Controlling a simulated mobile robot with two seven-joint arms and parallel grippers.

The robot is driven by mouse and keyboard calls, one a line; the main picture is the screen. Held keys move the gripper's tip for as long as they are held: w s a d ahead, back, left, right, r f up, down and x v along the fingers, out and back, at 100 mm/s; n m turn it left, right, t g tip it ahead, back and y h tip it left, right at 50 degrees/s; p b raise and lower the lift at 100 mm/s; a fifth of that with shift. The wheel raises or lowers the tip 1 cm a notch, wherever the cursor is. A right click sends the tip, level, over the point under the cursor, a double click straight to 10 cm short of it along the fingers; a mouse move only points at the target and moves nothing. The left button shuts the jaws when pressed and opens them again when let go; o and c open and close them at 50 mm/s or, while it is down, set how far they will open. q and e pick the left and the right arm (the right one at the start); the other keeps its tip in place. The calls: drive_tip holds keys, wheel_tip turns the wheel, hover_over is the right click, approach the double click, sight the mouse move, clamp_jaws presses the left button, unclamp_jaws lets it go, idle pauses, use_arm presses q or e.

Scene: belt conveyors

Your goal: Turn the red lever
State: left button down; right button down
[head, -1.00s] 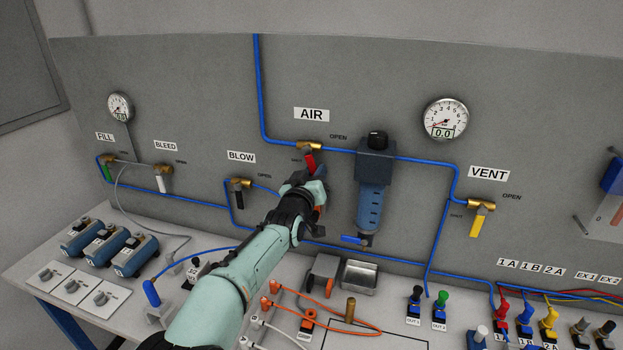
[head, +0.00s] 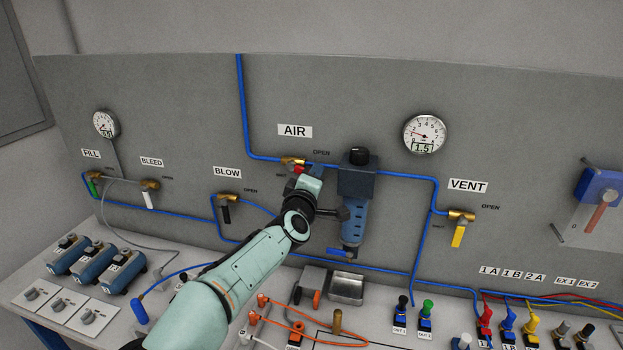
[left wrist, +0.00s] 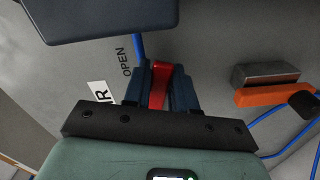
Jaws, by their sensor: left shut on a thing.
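The red lever (head: 299,170) sits on the brass valve (head: 291,161) under the AIR label (head: 295,131) in the head view. My left gripper (head: 308,174) is at this valve and hides most of the lever. In the left wrist view the red lever (left wrist: 158,88) lies between the two dark fingers of my left gripper (left wrist: 161,90), which are shut on it. The OPEN marking (left wrist: 125,62) is beside the lever there. The larger gauge (head: 424,133) reads 1.5. My right gripper is not in view.
The blue filter unit (head: 356,205) stands just right of my left gripper. Other valves are the green FILL, white BLEED, black BLOW and yellow VENT lever (head: 458,236). The bench below holds a metal tray (head: 346,288), hoses and several coloured plugs.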

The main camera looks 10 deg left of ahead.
use_arm(q)
drive_tip(key=shift+d+r+n+p, duration=0.1)
drive_tip(key=shift+r+n+p, duration=0.1)
drive_tip(key=shift+r+n, duration=0.5)
drive_tip(key=shift+d+r+n+p, duration=0.15)
drive_tip(key=shift+r+n, duration=0.15)
drive_tip(key=shift+n, duration=0.7)
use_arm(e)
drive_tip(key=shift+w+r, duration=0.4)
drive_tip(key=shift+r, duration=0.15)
use_arm(q)
drive_tip(key=shift+a+r, duration=0.1)
drive_tip(key=c, duration=1)
unclamp_jaws()
drive_tip(key=shift+s, duration=0.1)
drive_tip(key=shift+s, duration=0.25)
drive_tip(key=s+b, duration=0.2)
drive_tip(key=s, duration=1)
drive_tip(key=shift+s+a+b, duration=0.25)
drive_tip(key=shift+s+b, duration=0.1)
drive_tip(key=shift+b, duration=0.05)
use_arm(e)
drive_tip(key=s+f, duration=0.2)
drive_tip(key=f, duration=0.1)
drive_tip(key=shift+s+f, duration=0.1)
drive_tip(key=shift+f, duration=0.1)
